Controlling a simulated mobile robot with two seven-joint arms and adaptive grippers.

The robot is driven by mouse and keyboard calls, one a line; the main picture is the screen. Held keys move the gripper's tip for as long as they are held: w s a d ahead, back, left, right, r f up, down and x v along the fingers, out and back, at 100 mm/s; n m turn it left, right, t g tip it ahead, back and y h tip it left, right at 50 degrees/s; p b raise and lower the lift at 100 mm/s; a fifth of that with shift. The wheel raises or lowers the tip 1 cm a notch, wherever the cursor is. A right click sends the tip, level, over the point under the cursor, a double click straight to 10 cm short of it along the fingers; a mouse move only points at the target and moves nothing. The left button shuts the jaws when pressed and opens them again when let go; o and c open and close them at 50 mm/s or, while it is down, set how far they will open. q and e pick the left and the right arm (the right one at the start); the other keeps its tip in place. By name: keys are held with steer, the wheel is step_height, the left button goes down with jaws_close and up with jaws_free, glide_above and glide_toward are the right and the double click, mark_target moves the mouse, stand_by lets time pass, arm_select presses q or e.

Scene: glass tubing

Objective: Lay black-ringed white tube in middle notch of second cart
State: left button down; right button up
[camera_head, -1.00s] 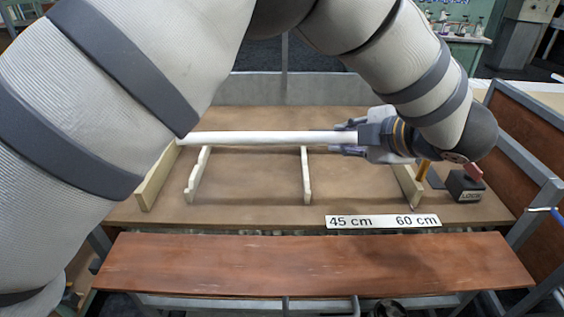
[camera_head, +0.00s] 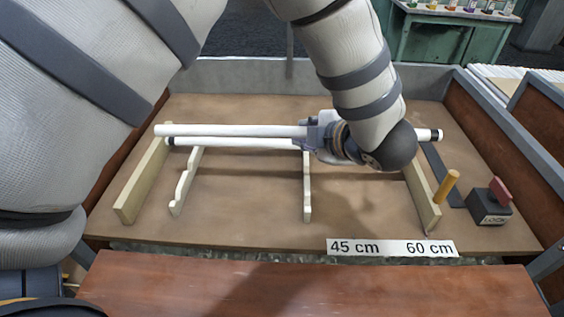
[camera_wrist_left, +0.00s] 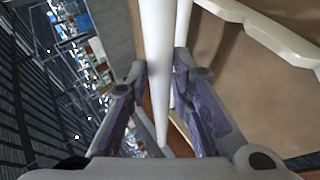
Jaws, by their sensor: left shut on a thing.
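My left gripper (camera_head: 312,137) is shut on a white tube (camera_head: 230,130) lying level across the back of the tan cart bed. In the left wrist view the fingers (camera_wrist_left: 160,95) stand either side of this tube (camera_wrist_left: 157,60). A second white tube (camera_head: 235,142) runs close along its front side, with a dark band at its left end. Notched wooden strips, one left (camera_head: 186,180) and one mid-bed (camera_head: 306,190), stand below. My right gripper is out of view.
Plain boards stand at the left (camera_head: 143,180) and right (camera_head: 421,195) of the bed. A yellow peg (camera_head: 446,187) and a black lock block with a red top (camera_head: 488,204) are at right. A 45 cm and 60 cm label (camera_head: 392,248) marks the front edge. The front bed is clear.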

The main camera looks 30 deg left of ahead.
arm_select(q)
steer(key=a+f, duration=0.1)
steer(key=f, duration=0.2)
steer(key=s+a+f, duration=0.1)
steer(key=f, duration=0.2)
steer(key=s+a+f+b, duration=0.1)
steer(key=f, duration=0.2)
steer(key=shift+s+a+f, duration=0.1)
steer(key=shift+s+a, duration=0.05)
steer(key=shift+s, duration=0.1)
steer(key=c, duration=1.4)
jaws_free()
steer(key=shift+r, duration=0.2)
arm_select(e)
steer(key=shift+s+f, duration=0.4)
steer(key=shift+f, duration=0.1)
arm_select(q)
steer(key=p+v, duration=0.1)
steer(key=v, duration=0.9)
steer(key=shift+s+d+r+p, duration=0.1)
steer(key=shift+d+r+p, duration=0.15)
steer(key=shift+r+p, duration=0.1)
steer(key=shift+s+d+r, duration=0.2)
steer(key=shift+s+d, duration=0.15)
steer(key=shift+d, duration=0.1)
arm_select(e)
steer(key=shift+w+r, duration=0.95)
